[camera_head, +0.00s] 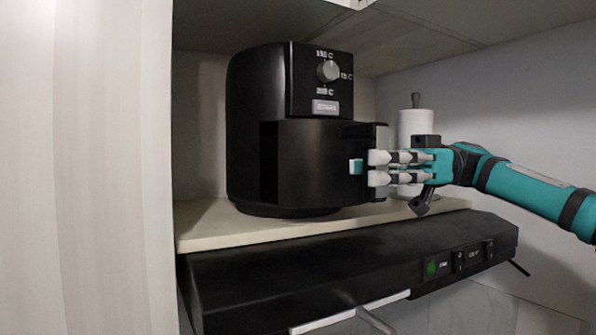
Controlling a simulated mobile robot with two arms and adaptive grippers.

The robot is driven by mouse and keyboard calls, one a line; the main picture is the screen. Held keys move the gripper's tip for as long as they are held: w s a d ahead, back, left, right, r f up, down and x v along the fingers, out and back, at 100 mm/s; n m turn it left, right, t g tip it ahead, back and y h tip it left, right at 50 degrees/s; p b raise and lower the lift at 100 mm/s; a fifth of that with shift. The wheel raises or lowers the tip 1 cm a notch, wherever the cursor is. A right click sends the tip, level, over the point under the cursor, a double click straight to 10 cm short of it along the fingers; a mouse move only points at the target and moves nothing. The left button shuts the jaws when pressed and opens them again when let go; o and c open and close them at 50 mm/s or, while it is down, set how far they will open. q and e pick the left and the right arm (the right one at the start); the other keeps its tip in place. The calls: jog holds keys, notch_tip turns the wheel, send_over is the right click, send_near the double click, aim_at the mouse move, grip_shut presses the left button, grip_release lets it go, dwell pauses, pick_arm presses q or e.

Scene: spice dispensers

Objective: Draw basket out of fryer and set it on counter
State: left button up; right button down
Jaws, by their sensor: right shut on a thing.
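A black air fryer (252,112) with a dial on its front stands on a cream shelf board. Its basket (312,165) sits in the lower part of the fryer; its handle (381,137) sticks out to the right. My right gripper (370,168) comes in from the right and is shut on the basket handle, with pale fingers on the near side and a teal tip at the left of it. Part of the handle is hidden behind the fingers. My left gripper is not in view.
The cream shelf (215,228) has little free room around the fryer. A white paper towel roll (414,123) stands behind my right gripper. A black range hood (300,278) is below the shelf. A pale panel (85,160) bounds the left side; a cabinet underside is above.

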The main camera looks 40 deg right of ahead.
jog(key=s+a+b, duration=0.1)
jog(key=s+b, duration=0.5)
jog(key=s, duration=0.4)
jog(key=shift+s+b, duration=0.25)
jog(key=shift+b, duration=0.05)
dwell(3.4)
jog(key=shift+s+a+b, duration=0.15)
jog(key=shift+s+b, duration=0.3)
jog(key=shift+s, duration=0.6)
jog(key=shift+s+a+b, duration=0.15)
jog(key=shift+s+b, duration=0.3)
jog(key=shift+s, duration=0.55)
jog(key=shift+w, duration=0.15)
